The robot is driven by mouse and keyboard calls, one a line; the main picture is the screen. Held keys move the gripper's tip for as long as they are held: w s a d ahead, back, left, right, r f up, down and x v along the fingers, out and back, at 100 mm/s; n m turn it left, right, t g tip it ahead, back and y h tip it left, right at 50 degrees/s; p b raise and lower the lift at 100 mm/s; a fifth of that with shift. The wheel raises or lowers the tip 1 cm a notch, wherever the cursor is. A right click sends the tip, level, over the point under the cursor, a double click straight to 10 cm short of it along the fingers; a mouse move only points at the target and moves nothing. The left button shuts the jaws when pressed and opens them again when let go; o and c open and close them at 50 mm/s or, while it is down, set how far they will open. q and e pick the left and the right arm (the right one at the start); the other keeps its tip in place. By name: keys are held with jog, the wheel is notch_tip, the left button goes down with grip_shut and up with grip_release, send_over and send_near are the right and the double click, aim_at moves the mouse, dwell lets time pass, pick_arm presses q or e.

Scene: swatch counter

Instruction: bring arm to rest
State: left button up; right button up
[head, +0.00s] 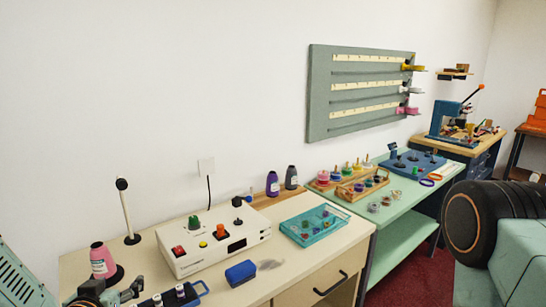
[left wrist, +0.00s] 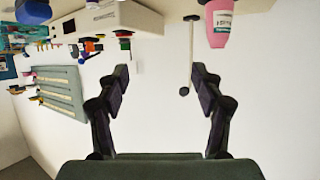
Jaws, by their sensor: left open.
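My left gripper (head: 122,292) shows at the bottom left of the head view, by the near left end of the cream counter (head: 300,282). In the left wrist view, which is upside down, its two dark fingers (left wrist: 160,80) are spread apart with only white wall between them. It holds nothing. A pink bottle (head: 103,260) with a white label stands just behind the gripper; it also shows in the left wrist view (left wrist: 218,22). My right gripper is not in view; a large green and black arm part fills the lower right of the head view.
A white control box (head: 210,240) with coloured knobs, a blue block (head: 240,272) and a teal tray (head: 292,234) stand on the counter. A thin post (head: 126,210) rises behind the pink bottle. A blue rack (head: 182,298) lies close right of the gripper. A grey board (head: 345,92) hangs behind.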

pick_arm(q)
jog(key=s+d+f+g, duration=0.1)
jog(key=s+f, duration=0.1)
jog(key=f, duration=0.1)
jog(key=s+d+f+g+h, duration=0.1)
jog(key=s+d+f, duration=0.1)
jog(key=s+d+f+m+g+h, duration=0.1)
jog(key=s+d+f, duration=0.1)
jog(key=f, duration=0.1)
jog(key=shift+d+f, duration=0.1)
jog(key=shift+f, duration=0.2)
jog(key=s+d+f+g, duration=0.2)
jog(key=s+f+g, duration=0.15)
jog(key=s, duration=0.55)
jog(key=s+d+f+g+h, duration=0.1)
jog(key=s+d+f+g, duration=0.15)
jog(key=s+f, duration=0.4)
jog(key=s+d+f+g, duration=0.2)
jog(key=s+f+g, duration=0.15)
jog(key=s, duration=0.75)
notch_tip(320, 180, down, 11)
jog(key=b, duration=1.2)
jog(key=shift+w+r+m, duration=0.2)
jog(key=shift+w+m, duration=0.2)
jog(key=shift+w, duration=0.05)
